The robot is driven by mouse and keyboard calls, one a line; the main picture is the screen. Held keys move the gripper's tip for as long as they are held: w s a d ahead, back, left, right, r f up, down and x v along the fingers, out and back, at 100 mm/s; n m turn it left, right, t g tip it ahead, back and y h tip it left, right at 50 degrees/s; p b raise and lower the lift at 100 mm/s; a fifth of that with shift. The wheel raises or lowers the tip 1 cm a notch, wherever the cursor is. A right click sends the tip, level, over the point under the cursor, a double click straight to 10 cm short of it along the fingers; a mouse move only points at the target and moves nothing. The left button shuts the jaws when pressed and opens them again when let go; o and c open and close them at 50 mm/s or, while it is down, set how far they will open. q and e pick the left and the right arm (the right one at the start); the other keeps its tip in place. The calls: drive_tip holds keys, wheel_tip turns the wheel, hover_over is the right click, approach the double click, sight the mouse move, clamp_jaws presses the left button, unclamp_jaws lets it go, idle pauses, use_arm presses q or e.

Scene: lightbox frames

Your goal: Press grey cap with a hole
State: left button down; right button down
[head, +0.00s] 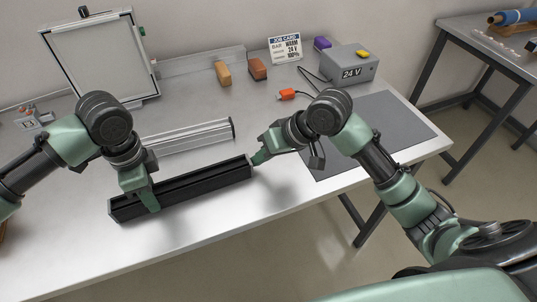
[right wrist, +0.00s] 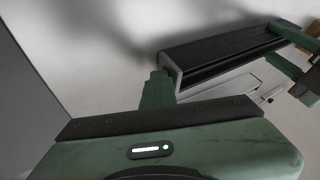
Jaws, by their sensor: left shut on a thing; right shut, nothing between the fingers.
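A long black bar (head: 190,190) with a lengthwise groove lies on the table in front of me. My left gripper (head: 148,199) is shut on the bar near its left end. A light grey cap (right wrist: 171,73) covers the bar's right end in the right wrist view; I cannot make out a hole in it. My right gripper (head: 257,160) is shut and empty at that end. In the right wrist view its fingers (right wrist: 157,88) are right by the cap, seemingly against it, and hide part of it.
A silver bar (head: 190,138) lies just behind the black one. A lightbox panel (head: 100,60) stands back left. Orange (head: 223,73) and brown (head: 257,68) blocks, a job card (head: 285,49), an orange plug (head: 287,94) and a 24 V box (head: 350,70) stand behind. A grey mat (head: 400,125) lies right.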

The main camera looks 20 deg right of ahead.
use_arm(q)
drive_tip(key=shift+s+d, duration=0.1)
drive_tip(key=shift+d, duration=0.35)
use_arm(e)
drive_tip(key=shift+s+a, duration=0.15)
drive_tip(key=shift+a, duration=0.3)
drive_tip(key=shift+d, duration=0.25)
use_arm(q)
drive_tip(key=shift+a, duration=0.1)
use_arm(e)
drive_tip(key=d, duration=0.4)
drive_tip(key=shift+d+r, duration=0.1)
drive_tip(key=shift+d, duration=0.25)
use_arm(q)
drive_tip(key=shift+a, duration=0.1)
use_arm(e)
drive_tip(key=v, duration=0.9)
drive_tip(key=shift+r, duration=0.3)
drive_tip(key=shift+d, duration=0.1)
use_arm(q)
drive_tip(key=c, duration=0.8)
unclamp_jaws()
drive_tip(key=shift+c, duration=0.2)
drive_tip(key=shift+r, duration=0.1)
